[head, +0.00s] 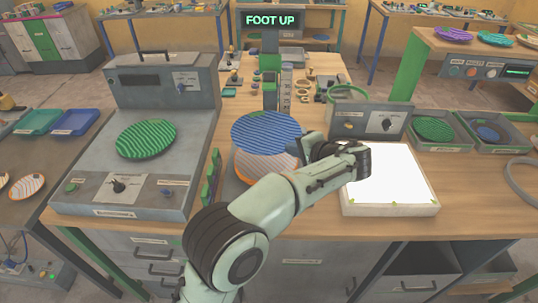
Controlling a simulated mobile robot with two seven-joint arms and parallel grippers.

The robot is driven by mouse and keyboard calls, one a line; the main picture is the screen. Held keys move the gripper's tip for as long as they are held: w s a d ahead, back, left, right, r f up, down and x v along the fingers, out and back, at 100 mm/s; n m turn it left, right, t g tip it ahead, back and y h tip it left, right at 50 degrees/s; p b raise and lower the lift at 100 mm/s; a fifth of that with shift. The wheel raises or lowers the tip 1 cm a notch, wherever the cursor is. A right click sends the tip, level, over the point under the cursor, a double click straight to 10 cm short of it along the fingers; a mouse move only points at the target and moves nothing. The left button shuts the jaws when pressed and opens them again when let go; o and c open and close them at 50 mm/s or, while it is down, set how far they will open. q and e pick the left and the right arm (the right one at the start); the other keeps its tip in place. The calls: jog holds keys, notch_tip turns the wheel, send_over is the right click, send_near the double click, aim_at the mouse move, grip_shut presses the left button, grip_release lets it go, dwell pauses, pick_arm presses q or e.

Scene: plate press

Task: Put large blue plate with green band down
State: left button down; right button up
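A large blue plate (265,130) with wavy lines is at the middle of the bench, above an orange striped plate (250,168). I cannot tell whether the two plates touch. My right gripper is not in view.
A grey machine with a green plate (145,139) stands left. A white lit panel (388,178) lies right of my wrist. A green rack (211,178) stands left of the orange plate. A sign (271,20) reads FOOT UP.

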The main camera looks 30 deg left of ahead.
pick_arm(q)
jog(key=shift+s+f+b, duration=0.1)
jog(key=shift+f+b, duration=0.6)
jog(key=shift+f, duration=4.2)
jog(key=shift+f, duration=0.1)
jog(key=shift+f, duration=0.15)
jog(key=c, duration=1.4)
grip_release()
jog(key=shift+o, duration=0.2)
jog(key=shift+r, duration=0.35)
jog(key=v, duration=1.2)
jog(key=shift+p, duration=0.3)
